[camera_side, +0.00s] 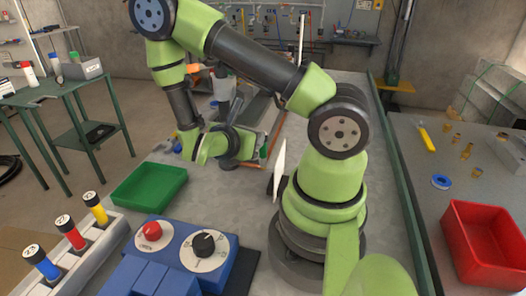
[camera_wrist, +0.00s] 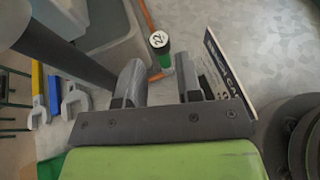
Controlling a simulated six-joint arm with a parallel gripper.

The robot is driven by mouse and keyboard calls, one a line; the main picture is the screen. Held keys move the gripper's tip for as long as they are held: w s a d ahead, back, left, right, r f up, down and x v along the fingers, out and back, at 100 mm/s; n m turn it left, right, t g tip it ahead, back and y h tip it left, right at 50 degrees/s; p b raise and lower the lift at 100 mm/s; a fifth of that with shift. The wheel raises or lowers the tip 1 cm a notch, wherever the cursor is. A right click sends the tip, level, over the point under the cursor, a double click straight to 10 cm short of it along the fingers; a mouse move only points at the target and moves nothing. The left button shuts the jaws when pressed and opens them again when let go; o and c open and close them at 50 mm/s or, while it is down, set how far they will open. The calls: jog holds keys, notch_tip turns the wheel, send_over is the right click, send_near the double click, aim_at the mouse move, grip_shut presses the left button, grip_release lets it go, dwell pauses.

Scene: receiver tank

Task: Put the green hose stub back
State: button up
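In the wrist view, a green hose stub (camera_wrist: 165,59) with a black top and a white label reading 22 stands beyond my fingertips. It lines up with the gap between them. My gripper (camera_wrist: 160,78) is open, with one finger on each side of the gap and nothing held. In the side view, my wrist hangs low over the far part of the bench, and the stub cannot be made out clearly there. A pale rack (camera_side: 84,262) at the front left holds a yellow stub (camera_side: 97,212), a red stub (camera_side: 73,236) and a blue stub (camera_side: 45,267).
A green tray (camera_side: 148,187) lies between the rack and my arm. A white lettered plate (camera_wrist: 228,66) stands right of my fingers. Spanners (camera_wrist: 72,100) and a grey bin (camera_wrist: 118,50) are left.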

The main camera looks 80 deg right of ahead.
jog(key=shift+x, duration=3.25)
jog(key=shift+w+f, duration=0.1)
grip_shut()
jog(key=shift+r, duration=5)
